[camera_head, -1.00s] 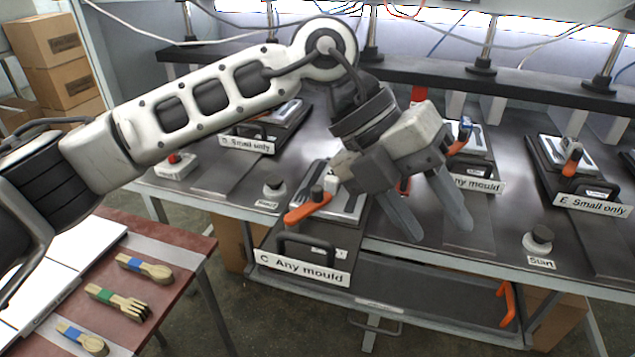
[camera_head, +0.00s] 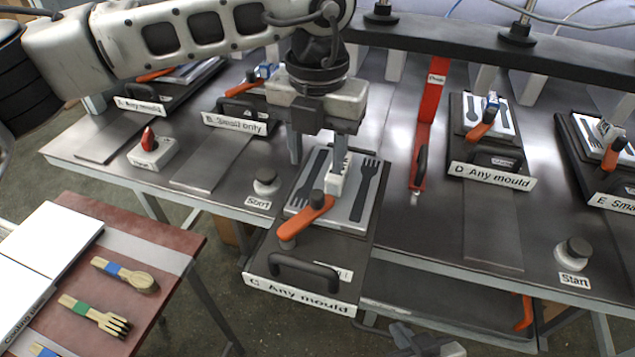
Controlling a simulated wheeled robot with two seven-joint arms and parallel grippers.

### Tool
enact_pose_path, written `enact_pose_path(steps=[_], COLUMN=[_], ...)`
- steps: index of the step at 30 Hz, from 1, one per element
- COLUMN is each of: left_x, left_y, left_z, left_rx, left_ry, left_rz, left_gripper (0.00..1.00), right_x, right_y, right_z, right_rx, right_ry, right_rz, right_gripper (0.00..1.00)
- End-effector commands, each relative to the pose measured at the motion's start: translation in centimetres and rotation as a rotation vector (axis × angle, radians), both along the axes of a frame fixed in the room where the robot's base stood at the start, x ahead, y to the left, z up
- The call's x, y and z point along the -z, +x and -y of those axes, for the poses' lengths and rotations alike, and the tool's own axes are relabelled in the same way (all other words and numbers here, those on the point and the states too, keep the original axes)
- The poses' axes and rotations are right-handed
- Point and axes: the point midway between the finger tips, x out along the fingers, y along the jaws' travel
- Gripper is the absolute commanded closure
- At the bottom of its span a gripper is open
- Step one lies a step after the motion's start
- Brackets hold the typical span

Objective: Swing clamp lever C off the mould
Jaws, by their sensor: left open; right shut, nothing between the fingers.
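Mould C (camera_head: 357,210) is a silver plate with dark fork and spoon shapes, on a black press drawer labelled "C Any mould". Orange clamp lever C (camera_head: 305,222) lies across the plate's front left corner, its outer end pointing toward the front left. A dark knob (camera_head: 317,198) and a white block (camera_head: 337,184) sit by its inner end. My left gripper (camera_head: 318,160) points down, open, above the back of the mould, behind the lever and apart from it. Its right finger partly overlaps the white block in view. My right gripper (camera_head: 402,334) shows partly at the bottom edge, shut and empty.
A black drawer handle (camera_head: 305,268) stands in front of the mould. A start button (camera_head: 265,182) is to its left. Wooden cutlery lies on the red table (camera_head: 178,228).

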Motion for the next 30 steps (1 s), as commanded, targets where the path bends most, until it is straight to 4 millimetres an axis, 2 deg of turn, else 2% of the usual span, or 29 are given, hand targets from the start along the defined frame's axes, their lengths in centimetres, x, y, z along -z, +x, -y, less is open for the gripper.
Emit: enact_pose_path(steps=[6, 12, 18, 24, 25, 29, 30], left_x=[4.4, 7.1, 8.0, 8.0, 8.0, 8.0, 8.0], left_y=[0.0, 0.0, 0.0, 0.0, 0.0, 0.0, 0.0], left_z=[0.0, 0.0, 0.0, 0.0, 0.0, 0.0, 0.0], left_rx=[0.0, 0.0, 0.001, 0.001, 0.001, 0.001, 0.001], left_ry=[0.001, -0.001, 0.0, 0.0, 0.0, -0.001, -0.001], left_rz=[-0.003, -0.001, 0.0, 0.001, 0.001, 0.001, 0.001], left_gripper=[0.56, 0.56, 0.56, 0.56, 0.59, 0.95, 1.0], right_x=[-0.8, -0.9, -1.0, -1.0, -1.0, -0.9, -0.9], right_y=[0.3, 0.7, 0.8, 0.8, 0.8, 0.7, 0.6], right_z=[0.1, 0.0, 0.0, 0.1, 0.1, 0.1, 0.1], right_rx=[0.003, 0.013, 0.015, 0.016, 0.016, 0.015, 0.015], right_ry=[-0.001, 0.002, 0.004, 0.004, 0.004, 0.002, 0.002], right_rz=[0.005, 0.008, 0.011, 0.011, 0.011, 0.008, 0.007], right_gripper=[1.0, 1.0, 1.0, 1.0, 1.0, 1.0, 1.0])
